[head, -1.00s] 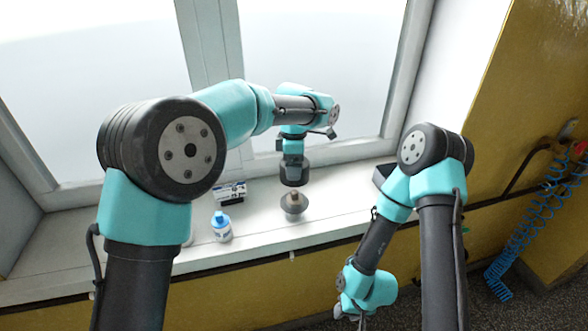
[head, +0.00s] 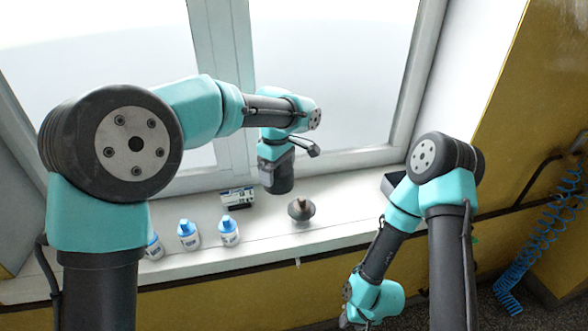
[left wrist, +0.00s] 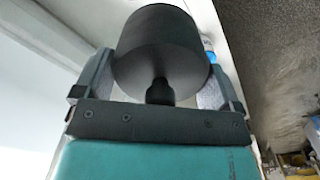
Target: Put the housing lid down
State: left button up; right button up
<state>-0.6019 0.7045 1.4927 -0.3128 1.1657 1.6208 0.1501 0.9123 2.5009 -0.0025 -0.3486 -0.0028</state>
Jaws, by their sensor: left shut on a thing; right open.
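The housing lid (head: 277,178) is a dark grey cylinder. My left gripper (head: 274,152) is shut on it and holds it over the back of the window sill; I cannot tell whether it touches the sill. In the left wrist view the lid (left wrist: 160,45) sits between both fingers, with a short stub facing the gripper. A dark dome-shaped part with a brown knob (head: 302,210) stands on the sill, in front and to the right of the lid, apart from it. My right gripper (head: 350,316) is low in front of the sill, open, partly cut off by the frame.
Several white bottles with blue caps (head: 229,231) stand along the sill's front left. A dark tray (head: 392,184) is at the sill's right end. The window (head: 330,80) rises behind. Bare sill lies right of the dome part.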

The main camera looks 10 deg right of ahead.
pick_arm(q)
jog(key=s+a+r+m, duration=0.1)
jog(key=s+a+m, duration=0.3)
jog(key=a+m, duration=0.5)
jog(key=shift+a+r+m, duration=0.4)
jog(key=shift+a, duration=0.55)
jog(key=shift+d, duration=0.1)
